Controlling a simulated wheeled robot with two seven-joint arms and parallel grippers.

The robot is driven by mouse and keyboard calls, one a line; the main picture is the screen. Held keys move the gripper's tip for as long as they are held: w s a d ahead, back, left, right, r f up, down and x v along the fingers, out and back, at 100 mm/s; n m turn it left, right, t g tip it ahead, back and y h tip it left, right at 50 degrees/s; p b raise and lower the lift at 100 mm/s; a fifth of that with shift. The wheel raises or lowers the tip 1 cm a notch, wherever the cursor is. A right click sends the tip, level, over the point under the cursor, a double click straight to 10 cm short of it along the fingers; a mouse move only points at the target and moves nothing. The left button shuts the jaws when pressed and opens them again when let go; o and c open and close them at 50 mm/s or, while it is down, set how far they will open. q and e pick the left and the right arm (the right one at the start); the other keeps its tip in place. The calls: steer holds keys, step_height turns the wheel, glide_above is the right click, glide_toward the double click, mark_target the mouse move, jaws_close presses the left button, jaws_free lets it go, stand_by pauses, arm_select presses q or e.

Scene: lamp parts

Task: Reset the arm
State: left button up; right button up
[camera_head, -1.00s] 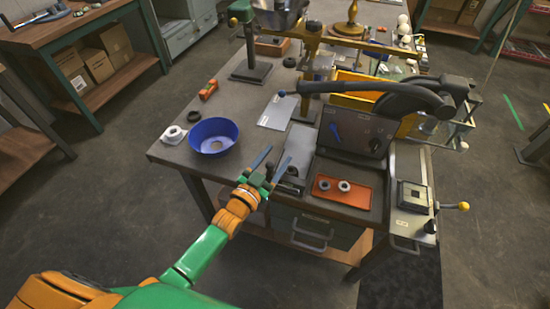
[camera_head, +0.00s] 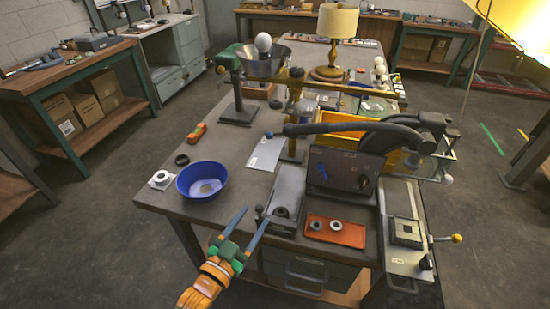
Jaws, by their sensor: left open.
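My left arm comes in from the bottom left in the head view. Its gripper (camera_head: 248,228) is open, with its two blue-grey fingers spread and nothing between them. It is at the near edge of the workbench (camera_head: 165,203), in front of and to the right of the blue bowl (camera_head: 202,180). The fingers point up the picture toward the bench top. My right gripper is not in view.
A red tray (camera_head: 336,232) with two rings lies right of my gripper, near a lever machine (camera_head: 343,171). A white block with a ring (camera_head: 161,180) and an orange tool (camera_head: 197,133) lie near the bowl. A lamp (camera_head: 336,30) stands behind.

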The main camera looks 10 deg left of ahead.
arm_select(q)
steer(key=s+a+f+n+g+y, duration=0.1)
steer(key=s+f+g, duration=0.35)
steer(key=f, duration=0.65)
steer(key=s+a+f+n+g+y, duration=0.1)
steer(key=s+a+f+g+y, duration=0.3)
steer(key=f, duration=0.7)
steer(key=s+f+g, duration=0.4)
steer(key=s+f, duration=0.2)
steer(key=s, duration=0.6)
steer(key=s+d+f+g+h, duration=0.1)
steer(key=s+f+g, duration=0.3)
steer(key=s, duration=0.9)
step_height(320, 180, down, 3)
steer(key=shift+s+r, duration=0.15)
steer(key=shift+s, duration=0.1)
